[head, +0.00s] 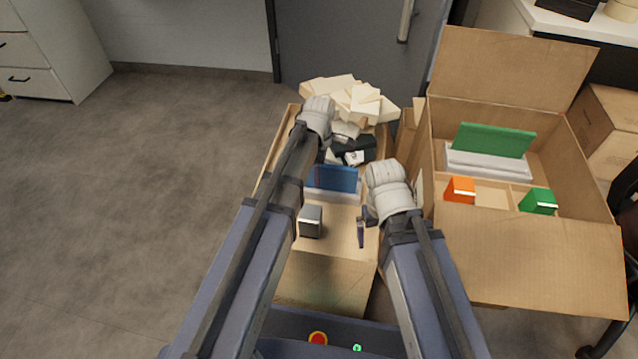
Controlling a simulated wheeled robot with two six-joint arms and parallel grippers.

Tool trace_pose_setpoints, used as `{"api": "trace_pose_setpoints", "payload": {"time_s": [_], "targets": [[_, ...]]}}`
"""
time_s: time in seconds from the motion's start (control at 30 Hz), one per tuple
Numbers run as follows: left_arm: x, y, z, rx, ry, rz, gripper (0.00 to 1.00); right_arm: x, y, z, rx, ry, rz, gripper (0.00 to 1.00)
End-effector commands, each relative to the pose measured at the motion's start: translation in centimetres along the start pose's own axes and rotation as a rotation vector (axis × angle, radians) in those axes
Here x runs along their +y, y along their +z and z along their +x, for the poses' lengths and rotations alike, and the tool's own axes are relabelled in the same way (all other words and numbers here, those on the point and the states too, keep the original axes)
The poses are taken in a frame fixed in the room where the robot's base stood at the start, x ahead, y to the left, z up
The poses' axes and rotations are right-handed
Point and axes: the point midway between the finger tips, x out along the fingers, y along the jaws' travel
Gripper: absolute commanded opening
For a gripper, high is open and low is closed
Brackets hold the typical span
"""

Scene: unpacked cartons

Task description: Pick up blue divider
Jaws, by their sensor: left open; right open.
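The blue divider (338,179) stands upright in the narrow open carton in front of me, beside a white sheet or block along its lower edge. My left arm covers its left end. My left gripper (352,155) is black, open and just beyond the divider, over the far part of the carton. I cannot tell whether it touches anything. My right gripper (362,232) is open and empty, nearer to me and right of the divider, pointing down at the carton's right side.
The narrow carton (325,283) also holds a grey box (311,220). Cream blocks (350,97) are heaped at its far end. A larger carton (535,255) at right holds a green divider (495,140), an orange box (460,189) and a green box (538,201). Floor at left is clear.

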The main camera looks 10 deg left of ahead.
Motion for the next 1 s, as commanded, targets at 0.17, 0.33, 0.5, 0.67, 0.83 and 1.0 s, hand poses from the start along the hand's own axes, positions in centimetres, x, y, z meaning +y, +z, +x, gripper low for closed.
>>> {"api": "trace_pose_setpoints", "payload": {"time_s": [0.17,0.33,0.5,0.67,0.83,1.0], "targets": [[0.03,0.02,1.83,0.000,0.000,0.000,0.55,-0.18,-0.10,1.81,0.000,0.000,0.004,1.00],[0.03,0.02,1.62,0.000,0.000,0.000,0.55,-0.16,-0.09,1.61,0.000,0.000,0.005,1.00],[0.04,0.03,1.61,0.000,0.000,0.000,0.43,-0.16,-0.09,1.60,0.000,0.000,0.004,1.00],[0.03,0.03,1.62,0.000,0.000,0.000,0.25,-0.16,-0.09,1.61,0.000,0.000,0.004,1.00],[0.04,0.03,1.62,0.000,0.000,0.000,0.06,-0.16,-0.09,1.61,0.000,0.000,0.004,1.00],[0.04,0.03,1.62,0.000,0.000,0.000,0.00,-0.16,-0.09,1.61,0.000,0.000,0.004,1.00]]}}
